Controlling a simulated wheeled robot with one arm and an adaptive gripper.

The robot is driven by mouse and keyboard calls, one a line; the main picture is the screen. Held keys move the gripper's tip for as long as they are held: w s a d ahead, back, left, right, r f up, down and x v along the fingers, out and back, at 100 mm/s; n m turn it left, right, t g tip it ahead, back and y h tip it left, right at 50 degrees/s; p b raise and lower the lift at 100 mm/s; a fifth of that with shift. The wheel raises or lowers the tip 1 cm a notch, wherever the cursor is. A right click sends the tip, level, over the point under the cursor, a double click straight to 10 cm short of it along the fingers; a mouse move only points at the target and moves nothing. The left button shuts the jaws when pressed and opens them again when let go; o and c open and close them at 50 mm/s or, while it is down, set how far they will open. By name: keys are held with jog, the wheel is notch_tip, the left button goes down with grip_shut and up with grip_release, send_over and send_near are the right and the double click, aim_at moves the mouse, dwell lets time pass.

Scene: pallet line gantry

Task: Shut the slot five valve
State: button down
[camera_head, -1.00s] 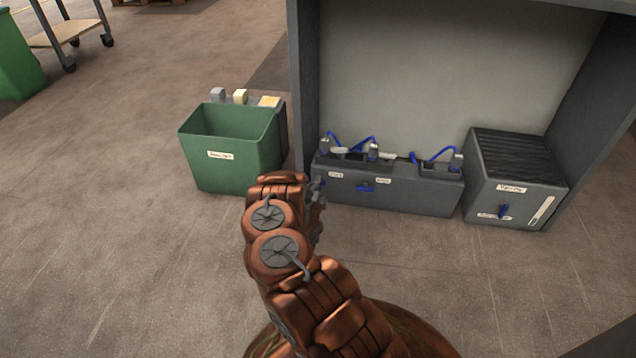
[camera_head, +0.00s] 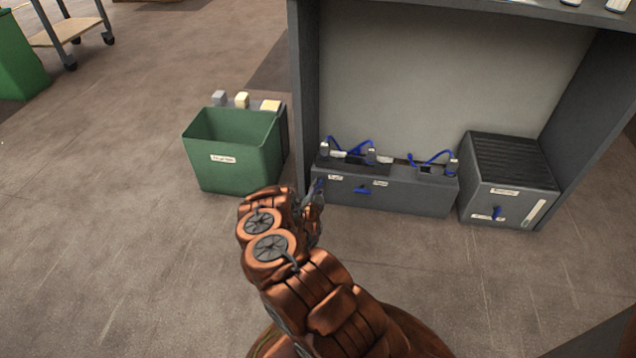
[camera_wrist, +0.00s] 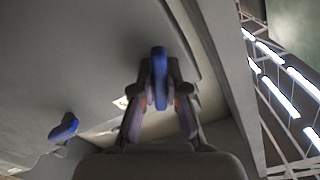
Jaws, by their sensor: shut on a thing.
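A long grey manifold box (camera_head: 420,200) stands on the floor inside the grey frame. Blue valve handles sit on its front: one at the left end, largely hidden by my gripper (camera_head: 316,192), and another handle (camera_head: 362,190) to its right. In the wrist view my gripper (camera_wrist: 160,100) is shut on a blue handle (camera_wrist: 159,72), which stands upright between the two fingers. The second blue handle also shows at the lower left of the wrist view (camera_wrist: 63,128). The small white labels are too blurred to read, so I cannot tell which slot each handle belongs to.
A green bin (camera_head: 222,175) stands left of the frame post (camera_head: 303,80), close to my arm. A ribbed grey box (camera_head: 500,205) with its own blue handle (camera_head: 497,213) stands right of the manifold. Blue hoses (camera_head: 432,158) loop above the manifold. The floor in front is clear.

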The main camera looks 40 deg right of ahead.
jog(key=n+p, duration=0.1)
jog(key=n, duration=0.5)
jog(key=shift+p, duration=0.4)
dwell(0.3)
jog(key=c, duration=1.2)
grip_release()
jog(key=shift+v, duration=6)
